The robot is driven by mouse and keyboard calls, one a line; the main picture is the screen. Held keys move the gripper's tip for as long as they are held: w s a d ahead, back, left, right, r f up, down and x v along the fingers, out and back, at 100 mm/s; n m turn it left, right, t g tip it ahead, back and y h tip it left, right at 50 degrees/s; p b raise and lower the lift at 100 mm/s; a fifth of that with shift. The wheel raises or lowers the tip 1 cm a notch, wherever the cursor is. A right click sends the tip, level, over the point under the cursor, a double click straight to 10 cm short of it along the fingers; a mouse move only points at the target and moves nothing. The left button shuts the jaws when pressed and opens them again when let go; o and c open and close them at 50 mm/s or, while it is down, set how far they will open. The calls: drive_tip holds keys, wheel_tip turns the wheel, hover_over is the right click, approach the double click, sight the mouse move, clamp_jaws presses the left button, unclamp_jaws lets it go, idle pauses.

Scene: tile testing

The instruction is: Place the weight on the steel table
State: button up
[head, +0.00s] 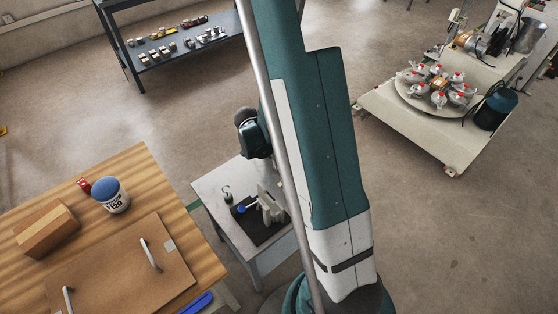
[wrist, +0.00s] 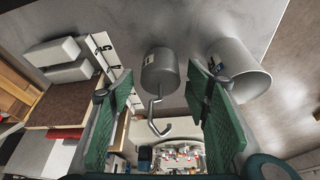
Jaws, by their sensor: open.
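In the wrist view a grey cylindrical weight (wrist: 160,72) with a bent metal hook shows between the two green-padded fingers of my gripper (wrist: 159,88). The fingers are open, with a gap on each side of the weight. A grey surface lies behind the weight; I cannot tell whether it touches it. In the head view the steel table (head: 211,186) stands left of my column, which hides part of it. A small hooked object (head: 227,194) sits on its top, and I cannot tell whether it is the same weight. My gripper cannot be made out in the head view.
A black mat (head: 245,217) and a grey fixture (head: 270,205) are on the steel table. A wooden bench (head: 140,165) with a brick and a blue-lidded tub stands at left. A large grey cylinder (wrist: 243,75) is right of the weight in the wrist view.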

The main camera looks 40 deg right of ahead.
drive_tip(key=p+v, duration=0.2)
drive_tip(key=v, duration=0.8)
drive_tip(key=shift+a+r, duration=0.1)
drive_tip(key=shift+r, duration=0.1)
idle(0.5)
drive_tip(key=s+a+r+n+t+y, duration=0.1)
drive_tip(key=a+r+n+t, duration=0.1)
drive_tip(key=a+r+n, duration=0.55)
drive_tip(key=s+a+r+n+t+y, duration=0.15)
drive_tip(key=a+r, duration=0.25)
drive_tip(key=r, duration=0.7)
drive_tip(key=s+a+r+n+t+y, duration=0.2)
drive_tip(key=s+a+r+n+t, duration=0.2)
drive_tip(key=s+a+r+n, duration=0.7)
drive_tip(key=shift+s, duration=0.25)
drive_tip(key=shift+r+t, duration=0.15)
drive_tip(key=shift+t, duration=0.1)
